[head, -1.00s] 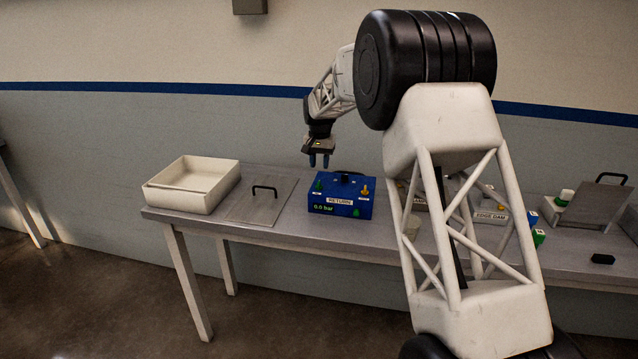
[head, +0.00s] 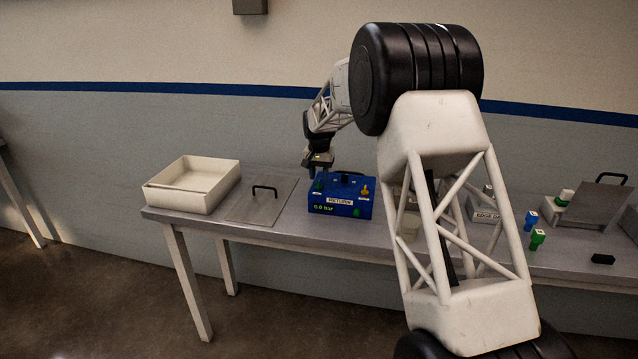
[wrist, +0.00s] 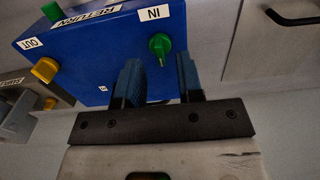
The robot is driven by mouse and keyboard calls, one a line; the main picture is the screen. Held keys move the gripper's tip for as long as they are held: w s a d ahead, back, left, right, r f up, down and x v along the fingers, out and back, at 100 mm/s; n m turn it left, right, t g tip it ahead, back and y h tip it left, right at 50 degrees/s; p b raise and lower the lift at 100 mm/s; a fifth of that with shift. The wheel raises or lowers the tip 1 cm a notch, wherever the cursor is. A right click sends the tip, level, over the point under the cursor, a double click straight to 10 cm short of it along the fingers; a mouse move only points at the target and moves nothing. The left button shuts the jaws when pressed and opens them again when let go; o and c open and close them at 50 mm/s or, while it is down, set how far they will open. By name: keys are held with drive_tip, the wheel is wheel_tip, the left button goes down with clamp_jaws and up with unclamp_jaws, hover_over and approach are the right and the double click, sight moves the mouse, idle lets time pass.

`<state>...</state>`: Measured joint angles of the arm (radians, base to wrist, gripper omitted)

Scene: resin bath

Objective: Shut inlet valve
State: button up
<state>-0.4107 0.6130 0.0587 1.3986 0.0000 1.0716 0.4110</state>
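The blue box (head: 340,208) labelled RETURN stands on the bench and reads 0.0 bar in the head view. In the wrist view the green inlet knob (wrist: 160,45) sits on the blue box (wrist: 95,50) beside the IN label. A yellow knob (wrist: 45,69) sits beside the OUT label, and another green knob (wrist: 52,11) is near the top edge. My gripper (head: 320,171) is above the box's left end. In the wrist view my gripper (wrist: 161,68) is open and empty. Its blue fingertips lie just short of the inlet knob, one to each side; contact is not visible.
A white open tray (head: 192,185) and a flat lid with a black handle (head: 262,203) lie left of the box. To the right are an EDGE DAM container, a blue bottle (head: 531,220), a green bottle (head: 537,239) and a black block (head: 602,259). My arm hides part of the bench.

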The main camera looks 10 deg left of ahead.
sight(319, 182)
drive_tip(key=shift+f, duration=1.6)
drive_tip(key=c, duration=0.6)
